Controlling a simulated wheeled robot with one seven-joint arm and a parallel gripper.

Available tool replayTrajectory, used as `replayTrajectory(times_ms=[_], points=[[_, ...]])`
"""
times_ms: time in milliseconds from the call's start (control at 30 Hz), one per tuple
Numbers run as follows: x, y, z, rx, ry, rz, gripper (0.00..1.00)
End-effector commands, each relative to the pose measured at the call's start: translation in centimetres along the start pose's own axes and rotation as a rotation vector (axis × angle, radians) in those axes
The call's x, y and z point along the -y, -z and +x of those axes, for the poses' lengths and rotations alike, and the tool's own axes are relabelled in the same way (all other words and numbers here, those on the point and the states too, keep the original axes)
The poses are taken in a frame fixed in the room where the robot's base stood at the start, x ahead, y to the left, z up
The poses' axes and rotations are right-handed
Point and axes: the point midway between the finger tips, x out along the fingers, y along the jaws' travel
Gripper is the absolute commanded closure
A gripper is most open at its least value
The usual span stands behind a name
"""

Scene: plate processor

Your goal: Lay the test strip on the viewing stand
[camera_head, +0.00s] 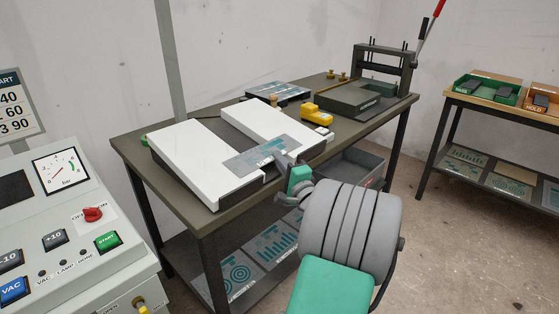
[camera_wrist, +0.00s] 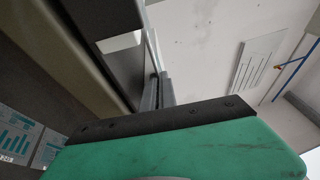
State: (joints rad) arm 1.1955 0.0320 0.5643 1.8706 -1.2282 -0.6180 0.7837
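The test strip is a flat grey-blue plate (camera_head: 255,157) with a paler patch near its right end. In the head view it lies level across the gap between the two white-topped blocks of what looks like the viewing stand (camera_head: 191,158). I cannot tell whether it touches them. My gripper (camera_head: 283,163) is at the strip's right front edge, and its fingers look closed on that edge. In the wrist view the fingers (camera_wrist: 158,92) are close together with the strip's thin edge (camera_wrist: 153,52) between them. The strip's underside and the exact contact are hidden.
On the same bench (camera_head: 207,218) are a yellow device (camera_head: 316,114), a dark panelled tray (camera_head: 278,92) and a lever press (camera_head: 384,70). A control cabinet (camera_head: 75,215) stands at left. A second table with green (camera_head: 487,88) and orange bins is at right.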

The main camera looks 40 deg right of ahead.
Motion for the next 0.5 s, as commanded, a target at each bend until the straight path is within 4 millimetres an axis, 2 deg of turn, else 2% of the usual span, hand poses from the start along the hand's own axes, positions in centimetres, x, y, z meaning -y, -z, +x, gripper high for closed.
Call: replayTrajectory(times_ms=[133,400,500], points=[[0.02,0.00,0.01,0.000,0.000,0.000,1.00],[0.01,0.00,0.00,0.000,0.000,0.000,0.78],[0.01,0.00,0.00,0.000,0.000,0.000,0.73]])
